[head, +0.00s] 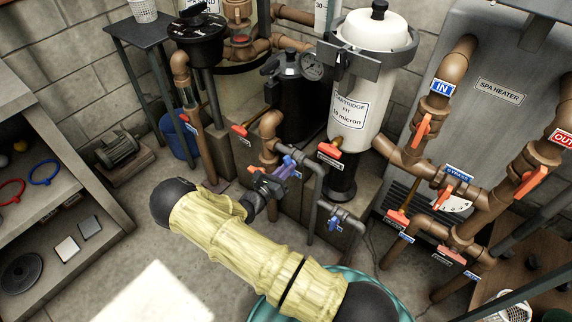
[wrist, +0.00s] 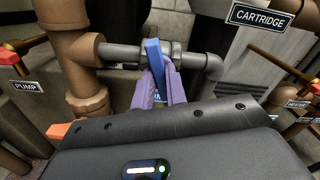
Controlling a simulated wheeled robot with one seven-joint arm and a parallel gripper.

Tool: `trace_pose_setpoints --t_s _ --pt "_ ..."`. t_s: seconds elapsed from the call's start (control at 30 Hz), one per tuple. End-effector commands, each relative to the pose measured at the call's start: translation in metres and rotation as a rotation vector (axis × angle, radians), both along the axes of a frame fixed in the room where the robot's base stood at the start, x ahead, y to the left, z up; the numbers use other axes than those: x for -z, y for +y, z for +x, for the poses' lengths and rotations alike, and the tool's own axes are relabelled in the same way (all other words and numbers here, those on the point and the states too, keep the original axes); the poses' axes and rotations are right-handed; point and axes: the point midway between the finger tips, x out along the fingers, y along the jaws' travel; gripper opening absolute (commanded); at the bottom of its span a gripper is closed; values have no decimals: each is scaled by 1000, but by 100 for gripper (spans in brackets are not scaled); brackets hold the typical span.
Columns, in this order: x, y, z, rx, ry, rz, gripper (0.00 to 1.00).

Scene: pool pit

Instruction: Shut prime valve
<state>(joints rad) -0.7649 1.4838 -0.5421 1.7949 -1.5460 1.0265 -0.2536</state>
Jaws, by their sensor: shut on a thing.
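A valve with a blue lever handle (wrist: 153,60) sits on a short grey pipe (wrist: 120,54) in the wrist view. My gripper (wrist: 160,85) has its two purple fingers shut on this handle, one on each side. The handle appears to stand across the pipe, leaning slightly left at its top. A label below it is mostly hidden by the fingers, so I cannot read its name. In the head view my gripper (head: 285,168) is at the same grey pipework, between the brown pipe and the grey elbow; the fingers largely cover the handle there.
A second blue-handled valve (head: 335,224) is lower right. Orange-handled valves stand close by, including one under the white cartridge filter (head: 350,115) and one on the left brown pipe (head: 240,130). The spa heater (head: 490,85) and its pipes fill the right. Open floor (head: 165,290) lies at lower left.

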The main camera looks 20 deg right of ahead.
Motion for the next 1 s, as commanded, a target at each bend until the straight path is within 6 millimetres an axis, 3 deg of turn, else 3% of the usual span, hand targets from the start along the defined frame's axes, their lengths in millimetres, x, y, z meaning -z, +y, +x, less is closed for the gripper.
trace_pose_setpoints --t_s 0.33,0.63,0.67,0.77,1.0 --pt "0 1 -1 -1 -277 206 0" --pt "2 1 -1 0 -317 237 0" --pt "2 1 -1 0 -317 237 20" --pt "2 1 -1 0 -317 235 40" --pt "1 0 0 -1 -318 233 40"
